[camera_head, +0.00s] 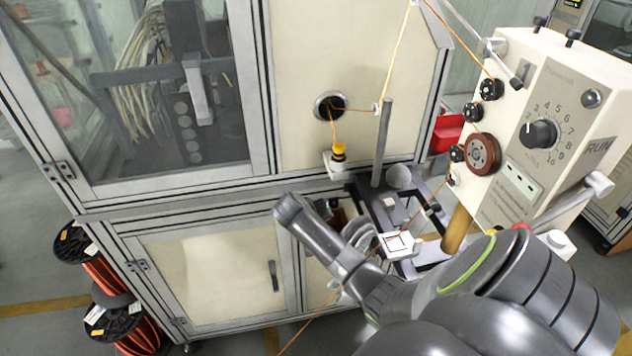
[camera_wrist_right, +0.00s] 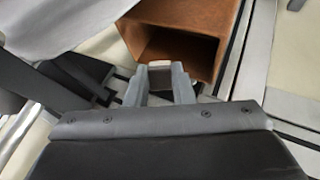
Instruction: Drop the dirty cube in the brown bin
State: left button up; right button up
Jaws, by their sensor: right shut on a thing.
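In the right wrist view, my right gripper (camera_wrist_right: 159,77) is shut on a small cube (camera_wrist_right: 160,76). The cube has a dark brownish face and a pale upper edge, and sits between the two grey fingertips. The brown bin (camera_wrist_right: 190,17) is just past the fingertips, its open mouth facing the gripper and its inside dark. The cube shows in front of the lower left part of the mouth; I cannot tell whether it is inside the bin. In the head view my right arm comes in from the lower right, and I cannot make out its gripper. My left gripper is not in view.
A cream cabinet (camera_head: 345,70) with a glass door stands behind. A winding machine with a dial (camera_head: 540,134) is at the right, with thin copper wire running across. Wire spools (camera_head: 125,325) stand at lower left. A metal frame (camera_head: 420,255) lies close to my right arm.

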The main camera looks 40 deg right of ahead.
jog(key=o, duration=1)
jog(key=b+v, duration=0.1)
jog(key=v, duration=1.6)
jog(key=shift+a+r, duration=0.15)
